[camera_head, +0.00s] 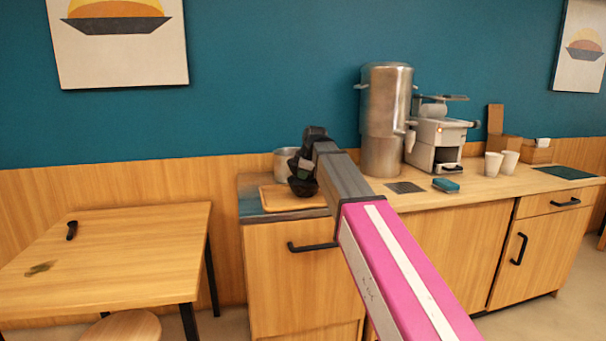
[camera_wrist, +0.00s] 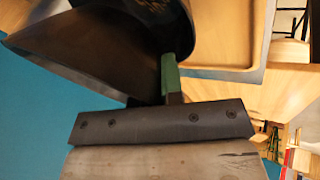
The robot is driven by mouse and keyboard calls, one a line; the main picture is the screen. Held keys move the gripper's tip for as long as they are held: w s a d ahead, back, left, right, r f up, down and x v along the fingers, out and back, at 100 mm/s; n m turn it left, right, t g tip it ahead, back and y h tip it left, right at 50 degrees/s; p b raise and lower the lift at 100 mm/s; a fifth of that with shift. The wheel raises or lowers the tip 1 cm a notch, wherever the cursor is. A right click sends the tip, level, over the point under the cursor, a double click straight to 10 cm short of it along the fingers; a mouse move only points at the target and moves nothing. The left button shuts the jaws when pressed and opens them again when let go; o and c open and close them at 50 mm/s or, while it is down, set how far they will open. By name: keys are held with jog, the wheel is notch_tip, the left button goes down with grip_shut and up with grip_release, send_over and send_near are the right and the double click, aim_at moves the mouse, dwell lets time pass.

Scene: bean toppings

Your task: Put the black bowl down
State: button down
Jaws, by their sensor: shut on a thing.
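The black bowl (camera_head: 302,187) is at the far end of my arm in the head view, tilted, in front of the counter's left part. It fills the upper left of the wrist view as a large dark curved shape (camera_wrist: 95,52). My gripper (camera_head: 306,168) is shut on the bowl's wall; a green finger pad shows against it in the wrist view (camera_wrist: 170,74). A wooden tray (camera_head: 274,202) lies below and behind the bowl on the counter; its rim also shows in the wrist view (camera_wrist: 222,72). I cannot tell whether the bowl touches the tray.
A silver pot (camera_head: 284,163) stands behind the tray. A tall metal urn (camera_head: 386,120) and a coffee machine (camera_head: 437,142) stand to the right. A sponge (camera_head: 446,185) and two cups (camera_head: 493,165) are further along. A wooden table (camera_head: 110,260) at left is mostly clear.

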jog(key=shift+f, duration=0.6)
jog(key=c, duration=1.2)
grip_release()
jog(key=shift+c, duration=0.2)
jog(key=shift+r, duration=0.5)
jog(key=v, duration=1.2)
jog(key=shift+r, duration=0.15)
